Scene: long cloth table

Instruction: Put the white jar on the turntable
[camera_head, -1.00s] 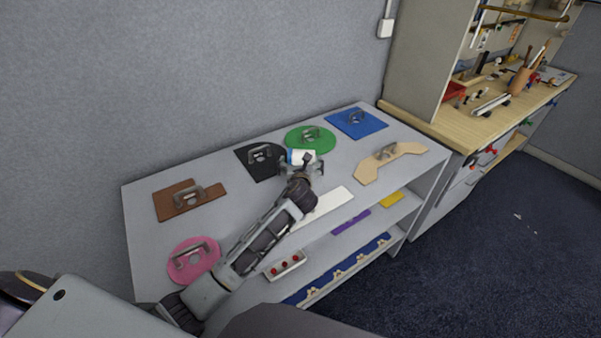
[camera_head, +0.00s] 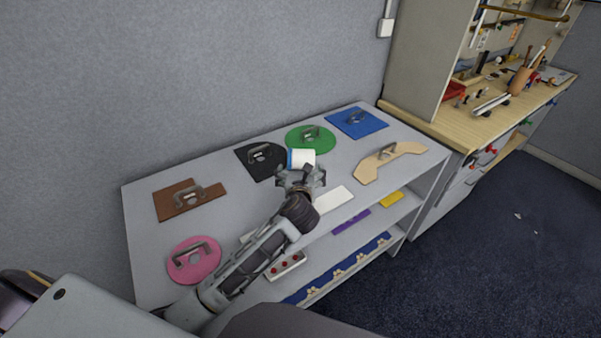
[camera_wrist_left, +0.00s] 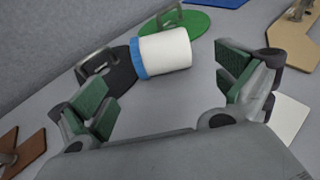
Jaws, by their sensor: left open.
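The white jar (camera_head: 303,158) with a blue end lies on its side on the grey table top, blue end to the left. It also shows in the left wrist view (camera_wrist_left: 166,52), beyond the fingers. My left gripper (camera_head: 302,178) is open and empty, just on the near side of the jar; its green-padded fingers (camera_wrist_left: 168,85) are spread with the jar ahead of the gap, not gripped. I cannot pick out a turntable for certain; a green disc (camera_head: 311,138) with a handle lies just behind the jar and a pink disc (camera_head: 194,262) at front left. My right gripper is not seen.
Handled flat boards lie around: black (camera_head: 259,160), brown (camera_head: 187,201), blue (camera_head: 357,122) and tan (camera_head: 392,158). A white strip (camera_head: 333,200) lies right of my arm. Lower shelves hold small items. A wooden workbench (camera_head: 475,112) stands at right.

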